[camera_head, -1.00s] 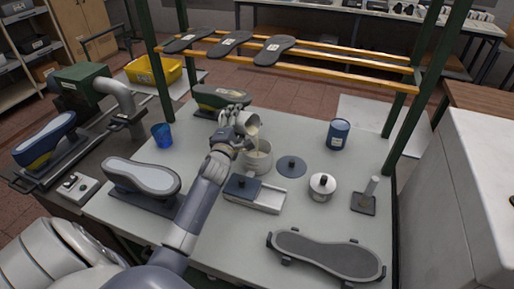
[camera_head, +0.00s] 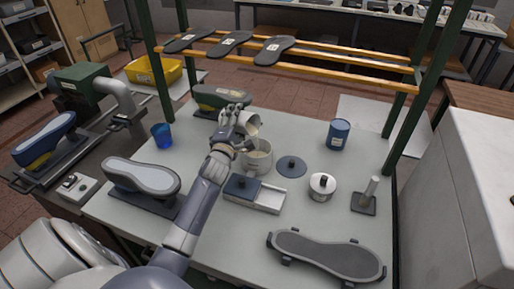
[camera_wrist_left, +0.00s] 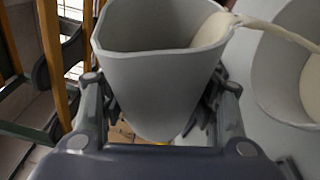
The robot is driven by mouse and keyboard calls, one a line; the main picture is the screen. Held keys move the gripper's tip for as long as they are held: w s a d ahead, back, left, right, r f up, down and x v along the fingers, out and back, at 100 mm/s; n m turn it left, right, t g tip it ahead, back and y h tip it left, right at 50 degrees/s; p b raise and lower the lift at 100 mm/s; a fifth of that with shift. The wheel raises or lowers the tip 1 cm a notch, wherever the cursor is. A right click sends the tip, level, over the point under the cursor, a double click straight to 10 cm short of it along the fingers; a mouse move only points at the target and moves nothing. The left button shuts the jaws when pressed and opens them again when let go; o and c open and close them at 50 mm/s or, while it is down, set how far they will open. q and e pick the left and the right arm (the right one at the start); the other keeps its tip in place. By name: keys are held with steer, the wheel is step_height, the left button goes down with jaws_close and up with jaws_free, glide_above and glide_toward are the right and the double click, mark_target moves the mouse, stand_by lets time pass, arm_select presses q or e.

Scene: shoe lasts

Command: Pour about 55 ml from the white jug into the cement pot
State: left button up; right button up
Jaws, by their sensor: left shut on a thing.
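The white jug (camera_head: 250,123) is held tilted above the cement pot (camera_head: 257,162), a pale round pot on the table. My left gripper (camera_head: 236,125) is shut on the jug's body. In the left wrist view the jug (camera_wrist_left: 155,80) fills the middle between the fingers of my left gripper (camera_wrist_left: 160,115). Cream liquid (camera_wrist_left: 270,24) runs from its lip toward the pot (camera_wrist_left: 275,85) at the right, where cream liquid also shows inside. The amount poured cannot be read. My right gripper is out of view.
A blue-grey lid (camera_head: 291,167), a white-topped round container (camera_head: 322,186) and a blue tin (camera_head: 338,134) stand right of the pot. A white tray with a dark block (camera_head: 243,187) lies in front. A blue cup (camera_head: 162,135) stands left. The rack (camera_head: 300,70) rises behind.

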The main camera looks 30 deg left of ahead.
arm_select(q)
steer(key=n+p, duration=0.1)
steer(key=p, duration=0.1)
steer(key=n+g+p, duration=0.1)
steer(key=p, duration=0.2)
steer(key=shift+a+r+n+h, duration=0.15)
steer(key=shift+a+n+h, duration=0.05)
steer(key=shift+n+h, duration=0.2)
steer(key=shift+f, duration=0.4)
steer(key=shift+r+n+p, duration=0.2)
steer(key=shift+n+p, duration=0.1)
steer(key=shift+p, duration=0.15)
steer(key=shift+d+r+n+p, duration=0.15)
steer(key=shift+n+p, duration=0.15)
steer(key=shift+p, duration=0.55)
steer(key=shift+n+g+h+p, duration=0.3)
steer(key=shift+n+g+p, duration=0.1)
steer(key=shift+p, duration=0.1)
